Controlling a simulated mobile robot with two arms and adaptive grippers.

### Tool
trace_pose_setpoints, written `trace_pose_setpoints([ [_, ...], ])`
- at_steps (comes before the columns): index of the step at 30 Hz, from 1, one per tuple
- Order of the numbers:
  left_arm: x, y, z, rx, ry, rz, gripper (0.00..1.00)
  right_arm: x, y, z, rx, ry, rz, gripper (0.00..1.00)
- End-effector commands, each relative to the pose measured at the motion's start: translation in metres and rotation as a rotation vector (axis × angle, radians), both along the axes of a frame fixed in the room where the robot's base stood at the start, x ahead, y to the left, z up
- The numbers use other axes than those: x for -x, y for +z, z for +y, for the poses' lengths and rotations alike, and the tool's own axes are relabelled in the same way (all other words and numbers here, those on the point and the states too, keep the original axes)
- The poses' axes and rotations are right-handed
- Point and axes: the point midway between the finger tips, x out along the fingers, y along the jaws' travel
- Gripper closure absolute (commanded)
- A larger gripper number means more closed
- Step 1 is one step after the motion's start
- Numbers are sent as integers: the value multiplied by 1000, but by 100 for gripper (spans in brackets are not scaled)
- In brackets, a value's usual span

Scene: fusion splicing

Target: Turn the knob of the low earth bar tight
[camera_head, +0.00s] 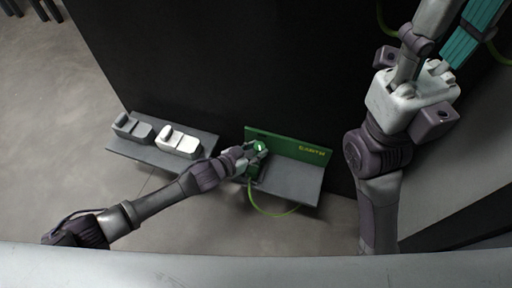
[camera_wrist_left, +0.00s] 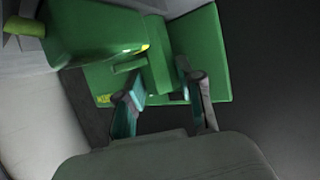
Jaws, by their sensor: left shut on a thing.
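The low earth bar (camera_head: 290,146) is a green panel with yellow lettering at the back of a grey shelf, right of centre in the head view. My left gripper (camera_head: 257,150) is at its left end, shut on the knob, which is mostly hidden by the fingers. A small bright green spot shows between the fingers. In the left wrist view the green earth bar (camera_wrist_left: 212,52) fills the upper middle, and the two fingertips of my left gripper (camera_wrist_left: 163,88) straddle a green part of it.
The grey shelf (camera_head: 290,180) juts out below the bar. A green cable (camera_head: 262,211) loops beneath it. A teal object (camera_head: 465,42) is at the upper right.

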Motion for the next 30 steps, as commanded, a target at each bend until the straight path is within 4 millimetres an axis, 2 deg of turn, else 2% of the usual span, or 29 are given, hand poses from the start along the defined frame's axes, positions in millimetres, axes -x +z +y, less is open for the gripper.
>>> trace_pose_setpoints([
  [8, 0, -1, 1, -4, 0, 1, 98, 0, -1, 0, 0, 0, 0, 60],
  [9, 0, -1, 1, -4, 1, 0, 62, 0, -1, 0, 0, 0, 0, 60],
  [13, 0, -1, 1, -4, 0, 1, 40, 0, 0, 0, 0, 0, 0, 60],
  [23, 1, 0, 1, -2, 1, 0, 38, -1, 0, 0, 1, 0, 2, 60],
  [30, 18, 9, 19, -3, 1, 1, 38, -1, 0, 0, 0, 0, 1, 60],
])
